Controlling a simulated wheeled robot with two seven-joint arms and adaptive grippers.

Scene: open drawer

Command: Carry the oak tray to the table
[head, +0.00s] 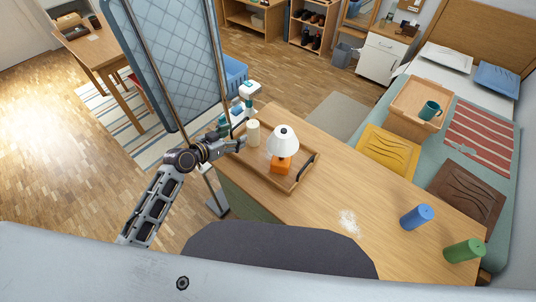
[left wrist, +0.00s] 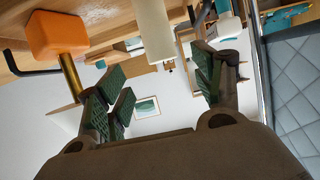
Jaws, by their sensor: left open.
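A wooden tray (head: 285,181) with dark handles lies on the wooden top in front of me. It holds a white-shaded lamp with an orange base (head: 281,166) and a cream candle (head: 253,133). My left gripper (head: 241,142) is open at the tray's left end, close to the candle; whether it touches the tray's handle I cannot tell. In the left wrist view my open fingers (left wrist: 165,82) have nothing between them; the candle (left wrist: 153,28), orange base (left wrist: 57,35) and a dark handle (left wrist: 203,14) show above. A wooden table (head: 88,47) stands at the far left. My right gripper is not in view.
A blue cylinder (head: 416,217) and green cylinder (head: 463,250) stand on the top at right, near white powder (head: 349,222). A quilted blue panel (head: 172,60) stands close beside my left arm.

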